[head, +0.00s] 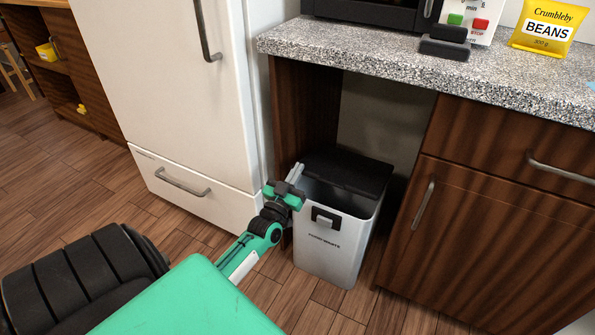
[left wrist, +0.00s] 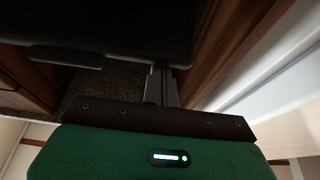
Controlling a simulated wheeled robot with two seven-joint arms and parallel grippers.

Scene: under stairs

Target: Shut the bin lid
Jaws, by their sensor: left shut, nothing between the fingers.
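The bin (head: 335,245) is light grey with a black front latch and stands in the alcove under the counter. Its black lid (head: 348,172) is at the back of the bin and tilted up, and part of the grey inside shows below it. My left gripper (head: 296,172) is shut and empty at the bin's left rim, beside the lid's left edge. I cannot tell whether it touches. In the left wrist view the shut fingers (left wrist: 160,86) point towards a large dark surface, probably the lid. My right gripper is not in view.
The white fridge (head: 180,90) stands close on the left. The speckled counter (head: 400,70) overhangs the bin, with wooden cabinets (head: 490,220) on the right. A yellow beans packet (head: 548,25) and a dark appliance (head: 370,12) are on the counter. Floor is clear in front.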

